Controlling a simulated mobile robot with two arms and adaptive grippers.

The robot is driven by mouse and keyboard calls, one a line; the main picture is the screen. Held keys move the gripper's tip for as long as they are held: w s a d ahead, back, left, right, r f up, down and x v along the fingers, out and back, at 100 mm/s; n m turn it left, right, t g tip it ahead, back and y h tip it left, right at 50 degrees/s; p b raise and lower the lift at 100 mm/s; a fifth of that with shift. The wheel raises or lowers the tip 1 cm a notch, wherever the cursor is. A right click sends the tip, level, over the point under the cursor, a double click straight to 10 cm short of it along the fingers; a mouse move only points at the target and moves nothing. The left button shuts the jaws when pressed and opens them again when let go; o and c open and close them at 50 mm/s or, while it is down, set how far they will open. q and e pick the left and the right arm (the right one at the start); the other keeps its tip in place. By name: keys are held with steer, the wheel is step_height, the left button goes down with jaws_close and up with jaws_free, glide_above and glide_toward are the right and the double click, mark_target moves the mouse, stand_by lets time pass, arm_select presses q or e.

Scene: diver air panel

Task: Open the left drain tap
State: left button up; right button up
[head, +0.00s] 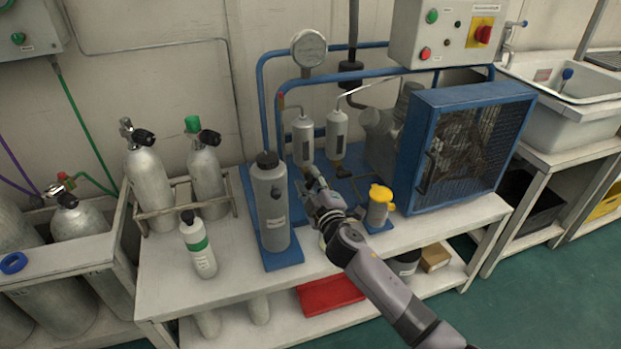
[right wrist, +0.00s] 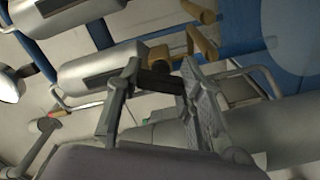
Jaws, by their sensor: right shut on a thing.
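Two grey separator cylinders stand side by side on the compressor, the left one (head: 303,140) and the right one (head: 337,132). My right gripper (head: 313,180) is just below the left cylinder and largely hides its drain tap in the head view. In the right wrist view, the fingers (right wrist: 160,88) are shut on the dark lever of the left drain tap (right wrist: 158,80), beside the end of the left cylinder (right wrist: 105,76). The brass tap of the right cylinder (right wrist: 200,42) is apart from the fingers. My left gripper is not in view.
A tall grey canister (head: 271,205) stands close left of my right gripper. A yellow-capped container (head: 379,205) and the blue fan cage (head: 465,145) are to its right. Several gas cylinders and a green-banded bottle (head: 198,245) stand further left. The front of the bench (head: 235,285) is partly bare.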

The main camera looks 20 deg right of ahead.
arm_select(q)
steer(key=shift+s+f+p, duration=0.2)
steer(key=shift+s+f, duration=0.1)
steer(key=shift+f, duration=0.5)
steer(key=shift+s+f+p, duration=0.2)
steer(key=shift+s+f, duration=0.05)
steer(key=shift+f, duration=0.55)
arm_select(e)
steer(key=shift+n, duration=1.9)
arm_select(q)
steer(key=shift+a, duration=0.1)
arm_select(e)
steer(key=shift+a, duration=0.1)
steer(key=o, duration=1.2)
steer(key=s, duration=1.2)
steer(key=shift+d, duration=0.25)
steer(key=shift+f, duration=0.15)
